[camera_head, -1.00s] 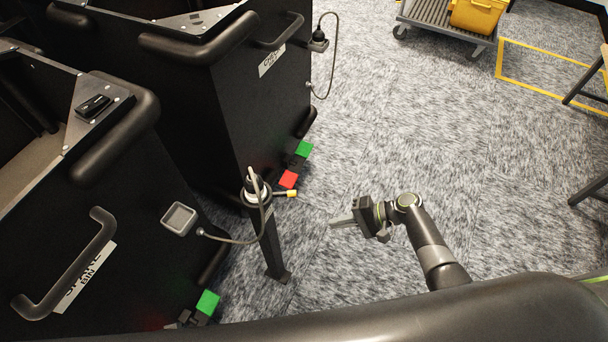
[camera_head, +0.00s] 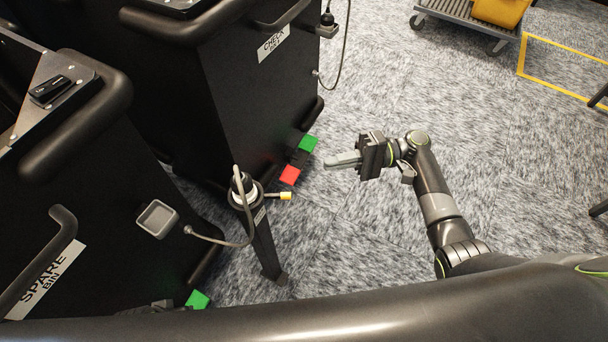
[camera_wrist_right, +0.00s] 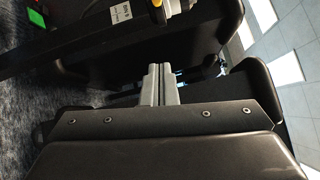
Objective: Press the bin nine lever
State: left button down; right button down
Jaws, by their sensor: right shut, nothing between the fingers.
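A short lever with a yellow tip (camera_head: 285,196) sticks out to the right from the top of a black post (camera_head: 262,245) standing on the carpet. The yellow part also shows at the top edge of the right wrist view (camera_wrist_right: 174,4), near a white label reading BIN 9 (camera_wrist_right: 120,13). My right gripper (camera_head: 330,163) is shut and empty, its fingers pointing left. In the head view it appears above and right of the yellow tip, apart from it. Its closed fingers show in the right wrist view (camera_wrist_right: 160,75).
A black bin labelled SPARE BIN (camera_head: 80,220) stands at the left, and another labelled CHECK (camera_head: 235,95) behind it. Red (camera_head: 289,176) and green (camera_head: 308,144) blocks sit at its foot. A cart (camera_head: 465,18) stands at the top right.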

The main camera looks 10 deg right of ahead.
aim_at(277, 196)
pick_arm(q)
jog(key=shift+s+a+f+g+p, duration=0.15)
jog(key=shift+s+f+g+p, duration=0.1)
jog(key=shift+f+g+p, duration=0.25)
pick_arm(e)
jog(key=s+a+r, duration=0.1)
jog(key=s+a, duration=0.4)
jog(key=a, duration=0.5)
jog(key=shift+r, duration=0.15)
jog(key=shift+s, duration=0.1)
pick_arm(q)
jog(key=shift+s+p, duration=0.1)
jog(key=shift+p, duration=0.2)
pick_arm(e)
jog(key=shift+s, duration=0.1)
